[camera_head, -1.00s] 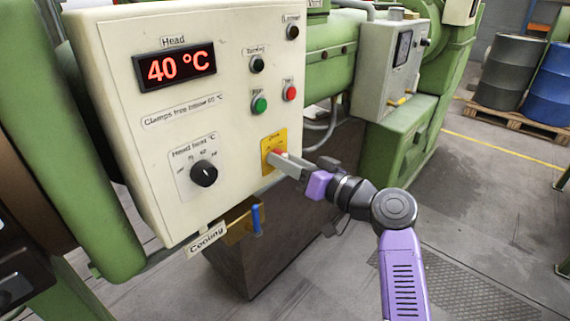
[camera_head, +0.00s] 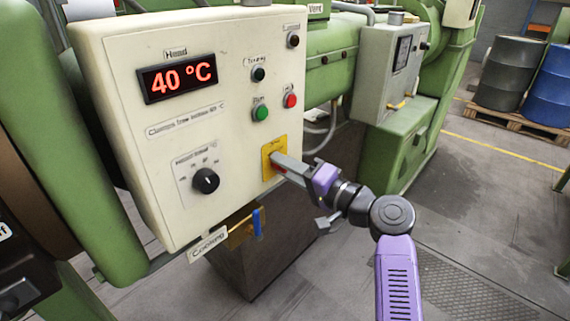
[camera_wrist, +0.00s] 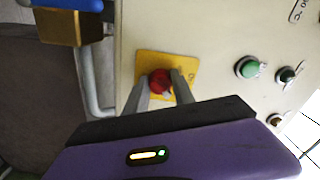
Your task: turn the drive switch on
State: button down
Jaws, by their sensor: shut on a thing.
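The drive switch is a red knob (camera_wrist: 160,81) on a yellow plate (camera_wrist: 144,64), low on the right of the cream control panel (camera_head: 140,118). In the head view only a sliver of the red knob (camera_head: 279,169) shows, under my fingers, with the yellow plate (camera_head: 267,151) behind it. My gripper (camera_head: 281,163) reaches the knob from the right. In the wrist view my gripper (camera_wrist: 160,86) has one finger on each side of the knob and is shut on it. The knob's pointer and markings are not readable.
Above the switch are a green button (camera_head: 261,113) and a red button (camera_head: 290,101). A black dial (camera_head: 206,180) is to its left. A blue-handled cooling valve (camera_head: 257,224) is below. The display (camera_head: 178,78) reads 40 °C. Floor to the right is free.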

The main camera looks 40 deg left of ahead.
jog(key=shift+d+m, duration=0.1)
jog(key=shift+m, duration=0.3)
jog(key=c, duration=1.1)
grip_release()
jog(key=shift+o, duration=0.2)
jog(key=d, duration=0.7)
jog(key=shift+s+d+b, duration=0.3)
jog(key=shift+d, duration=0.1)
